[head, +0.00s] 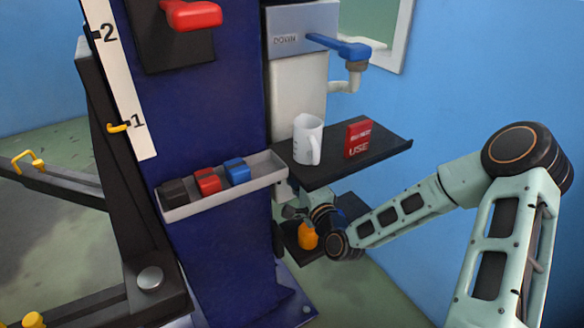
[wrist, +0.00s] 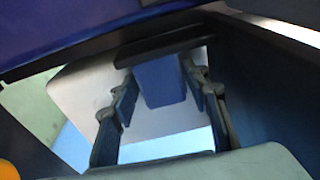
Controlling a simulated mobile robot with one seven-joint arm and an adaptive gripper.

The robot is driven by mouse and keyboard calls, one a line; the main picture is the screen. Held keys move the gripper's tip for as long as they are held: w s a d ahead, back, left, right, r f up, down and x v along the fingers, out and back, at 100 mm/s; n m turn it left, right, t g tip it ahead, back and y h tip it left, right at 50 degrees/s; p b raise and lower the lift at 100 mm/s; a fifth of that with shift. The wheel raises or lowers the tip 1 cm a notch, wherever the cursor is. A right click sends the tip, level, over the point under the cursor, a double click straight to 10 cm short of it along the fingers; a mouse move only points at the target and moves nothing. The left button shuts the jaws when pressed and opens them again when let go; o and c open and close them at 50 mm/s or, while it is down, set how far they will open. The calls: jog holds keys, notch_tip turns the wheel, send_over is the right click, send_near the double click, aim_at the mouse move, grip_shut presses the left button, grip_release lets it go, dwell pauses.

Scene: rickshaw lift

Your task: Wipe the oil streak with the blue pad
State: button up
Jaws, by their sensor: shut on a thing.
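My gripper (head: 298,212) is low beside the blue column, below the tray and the upper shelf. In the wrist view my gripper (wrist: 165,112) has its two fingers on either side of a blue block with a dark bar across its far end. I take this block to be the blue pad (wrist: 160,82). My gripper is shut on it. A pale grey surface lies behind it, and I cannot tell whether the pad touches that surface. In the head view the held pad is not clearly visible. I cannot make out the oil streak in either view.
An orange object (head: 308,236) is close beside my gripper at the dark lower shelf (head: 291,236). The grey tray (head: 225,197) on the column holds black, red and blue blocks.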

jog(key=shift+y, duration=0.3)
jog(key=shift+a+v, duration=0.15)
jog(key=shift+v, duration=1.35)
jog(key=shift+a+v, duration=0.1)
jog(key=shift+v, duration=1.45)
jog(key=shift+c, duration=0.5)
jog(key=shift+s+r, duration=0.2)
jog(key=v, duration=0.2)
jog(key=shift+s+d, duration=0.25)
jog(key=shift+d, duration=0.1)
